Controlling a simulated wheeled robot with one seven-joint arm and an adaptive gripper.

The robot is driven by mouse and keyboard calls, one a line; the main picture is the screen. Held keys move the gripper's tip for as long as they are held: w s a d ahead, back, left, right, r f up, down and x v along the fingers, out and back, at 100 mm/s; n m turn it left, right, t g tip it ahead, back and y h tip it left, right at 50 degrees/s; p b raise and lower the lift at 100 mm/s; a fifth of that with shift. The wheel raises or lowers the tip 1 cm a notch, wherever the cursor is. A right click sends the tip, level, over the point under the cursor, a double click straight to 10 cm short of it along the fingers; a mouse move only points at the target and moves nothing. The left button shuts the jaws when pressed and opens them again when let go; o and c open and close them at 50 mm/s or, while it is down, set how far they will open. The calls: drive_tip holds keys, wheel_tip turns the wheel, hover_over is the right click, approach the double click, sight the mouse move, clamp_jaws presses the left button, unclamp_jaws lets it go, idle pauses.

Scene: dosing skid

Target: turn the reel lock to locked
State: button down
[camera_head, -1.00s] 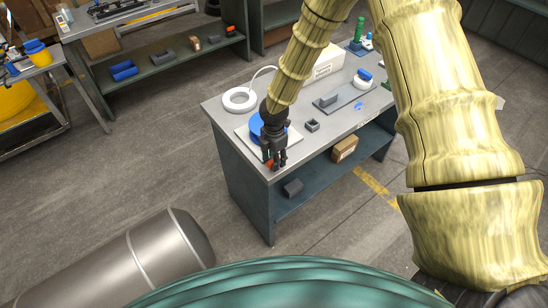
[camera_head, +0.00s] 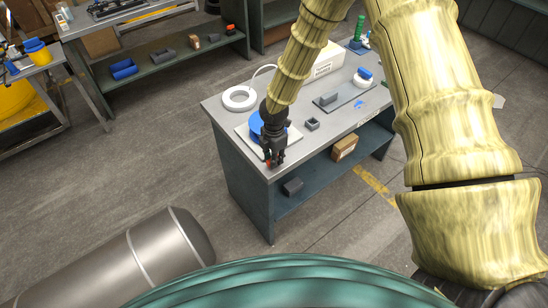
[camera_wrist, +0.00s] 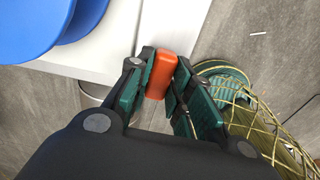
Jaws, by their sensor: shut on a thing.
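The reel lock shows as an orange-red handle (camera_wrist: 161,74) in the wrist view, at the edge of a white base plate (camera_wrist: 118,45). My gripper (camera_wrist: 158,82) is shut on this handle, with a finger on each side of it. In the head view my gripper (camera_head: 272,158) is at the front left corner of the workbench, and only a bit of the red handle (camera_head: 267,163) shows below it. The blue reel (camera_head: 255,126) is partly hidden behind my gripper; its blue rim (camera_wrist: 85,18) also shows in the wrist view. The lock's pivot is hidden.
The workbench (camera_head: 222,112) also carries a white ring (camera_head: 239,98), a small grey open box (camera_head: 312,124), a grey plate with a block (camera_head: 330,98) and a white box (camera_head: 325,62). A large metal cylinder (camera_head: 150,258) lies at lower left.

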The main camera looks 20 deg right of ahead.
drive_tip(key=m+b, duration=0.1)
drive_tip(key=m, duration=0.3)
drive_tip(key=m+b, duration=0.1)
drive_tip(key=m, duration=0.3)
drive_tip(key=shift+m, duration=0.3)
drive_tip(key=m+b, duration=0.1)
drive_tip(key=m, duration=0.3)
drive_tip(key=shift+m, duration=0.3)
drive_tip(key=m+b, duration=0.1)
drive_tip(key=m, duration=0.3)
drive_tip(key=shift+w+r+m, duration=0.1)
drive_tip(key=shift+m, duration=0.2)
drive_tip(key=c, duration=1.3)
unclamp_jaws()
